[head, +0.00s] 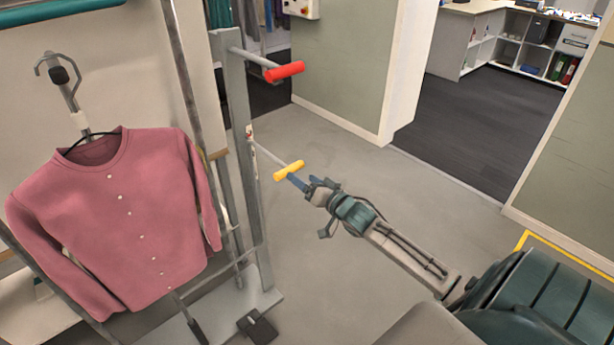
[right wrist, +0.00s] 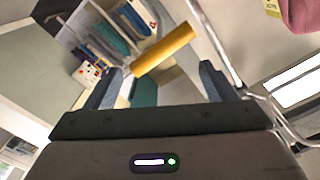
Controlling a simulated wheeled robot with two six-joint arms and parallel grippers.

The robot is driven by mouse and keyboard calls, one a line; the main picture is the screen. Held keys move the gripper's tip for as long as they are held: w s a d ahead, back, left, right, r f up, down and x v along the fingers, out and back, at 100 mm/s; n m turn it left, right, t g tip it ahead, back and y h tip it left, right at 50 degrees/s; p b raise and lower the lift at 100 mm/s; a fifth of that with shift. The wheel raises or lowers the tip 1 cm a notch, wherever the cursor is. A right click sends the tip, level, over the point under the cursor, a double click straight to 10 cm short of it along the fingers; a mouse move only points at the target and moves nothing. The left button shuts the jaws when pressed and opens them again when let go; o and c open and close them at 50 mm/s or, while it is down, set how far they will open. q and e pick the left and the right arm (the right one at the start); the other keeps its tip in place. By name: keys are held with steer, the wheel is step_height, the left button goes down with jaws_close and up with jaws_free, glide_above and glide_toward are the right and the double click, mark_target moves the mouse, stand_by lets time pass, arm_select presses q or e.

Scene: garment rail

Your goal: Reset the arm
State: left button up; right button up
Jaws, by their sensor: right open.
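My right arm comes in from the lower right in the head view. Its gripper (head: 299,180) is open and empty, close to a yellow handle (head: 288,170) on the side of the metal rail frame (head: 240,150). In the right wrist view the yellow handle (right wrist: 163,50) lies slanted beyond the gap between the two spread fingertips (right wrist: 160,82). I cannot tell whether a fingertip touches it. My left gripper is not in view.
A pink cardigan (head: 125,215) hangs on a hanger at the left. A red handle (head: 284,71) juts from the frame above the yellow one. A black foot pedal (head: 257,327) is at the frame's base. Grey floor (head: 400,200) to the right is clear.

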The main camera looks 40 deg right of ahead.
steer(key=shift+s, duration=0.1)
stand_by(0.5)
steer(key=s+d+f+g+h+b, duration=0.1)
steer(key=s+f+g, duration=0.3)
steer(key=f, duration=1)
steer(key=s+d+f+n+g+h+b, duration=0.1)
steer(key=s+f, duration=0.5)
steer(key=f, duration=0.7)
steer(key=s+d+f+g+h+b, duration=0.1)
steer(key=s+f+g+b, duration=0.3)
steer(key=f, duration=1)
steer(key=s+a+f+n+g, duration=0.1)
steer(key=s+a+f+g, duration=0.15)
steer(key=s+f, duration=0.65)
steer(key=s+a+f+n+g, duration=0.1)
steer(key=s+a+f+n, duration=0.15)
steer(key=s+f, duration=0.65)
steer(key=s+a+f+g, duration=0.1)
steer(key=s+a+f, duration=0.2)
steer(key=s, duration=0.4)
steer(key=s+a+f+n+g, duration=0.1)
steer(key=s+a+f+g, duration=0.1)
steer(key=s, duration=0.5)
steer(key=s+a+f+g+y, duration=0.1)
steer(key=s+a+f, duration=0.2)
steer(key=s+a, duration=0.2)
steer(key=shift+s+f+n, duration=0.3)
steer(key=shift+s+n, duration=0.05)
steer(key=shift+s, duration=0.6)
